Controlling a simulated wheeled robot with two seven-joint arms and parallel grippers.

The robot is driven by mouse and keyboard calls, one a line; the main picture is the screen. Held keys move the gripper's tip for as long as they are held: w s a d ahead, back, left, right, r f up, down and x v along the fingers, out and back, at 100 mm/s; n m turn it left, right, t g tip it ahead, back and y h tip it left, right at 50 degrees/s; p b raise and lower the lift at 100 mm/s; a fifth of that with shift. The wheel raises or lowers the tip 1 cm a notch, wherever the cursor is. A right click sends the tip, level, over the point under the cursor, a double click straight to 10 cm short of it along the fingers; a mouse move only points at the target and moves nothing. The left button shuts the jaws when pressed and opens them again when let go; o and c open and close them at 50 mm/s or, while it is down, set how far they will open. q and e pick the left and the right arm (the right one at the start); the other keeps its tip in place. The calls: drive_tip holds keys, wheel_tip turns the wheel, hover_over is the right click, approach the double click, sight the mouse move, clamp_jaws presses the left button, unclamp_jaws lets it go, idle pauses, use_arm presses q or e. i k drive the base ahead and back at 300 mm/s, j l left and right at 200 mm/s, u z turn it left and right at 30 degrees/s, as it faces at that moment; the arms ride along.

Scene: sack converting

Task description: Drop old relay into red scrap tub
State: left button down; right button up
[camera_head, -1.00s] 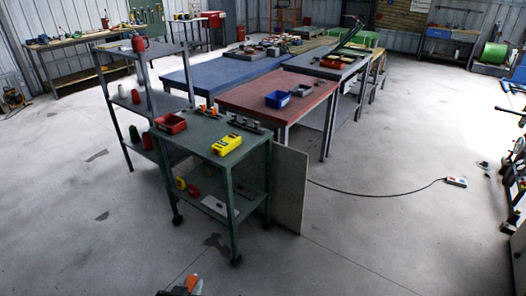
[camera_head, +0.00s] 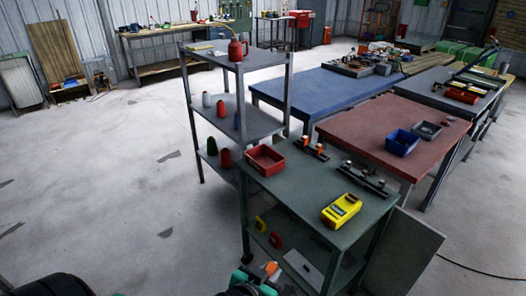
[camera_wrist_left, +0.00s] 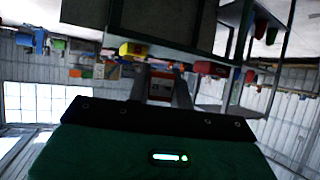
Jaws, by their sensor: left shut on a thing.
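The red scrap tub (camera_head: 265,158), a small open red bin, sits on the back left corner of the green cart top (camera_head: 300,190). It looks empty. My left gripper (camera_head: 262,273) is at the bottom edge of the head view, in front of and below the cart top, apart from the tub. It is shut on a small orange and dark piece, the old relay (camera_head: 271,267). In the left wrist view the relay (camera_wrist_left: 160,90) shows between the two fingers (camera_wrist_left: 163,76), partly hidden by the gripper body. My right gripper is not in view.
A yellow device (camera_head: 341,210) and two dark rails with parts (camera_head: 362,180) lie on the cart top. A grey shelf unit (camera_head: 240,120) stands behind to the left. A red table (camera_head: 390,130) with a blue bin (camera_head: 402,143) stands behind right. The floor at left is clear.

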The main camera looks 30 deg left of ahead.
sight(264, 163)
drive_tip(key=i+j, duration=0.3)
drive_tip(key=j, duration=0.15)
drive_tip(key=i+j, duration=0.25)
drive_tip(key=j, duration=0.2)
drive_tip(key=i+j, duration=0.3)
drive_tip(key=j, duration=0.15)
drive_tip(key=i+j, duration=0.25)
drive_tip(key=j, duration=0.2)
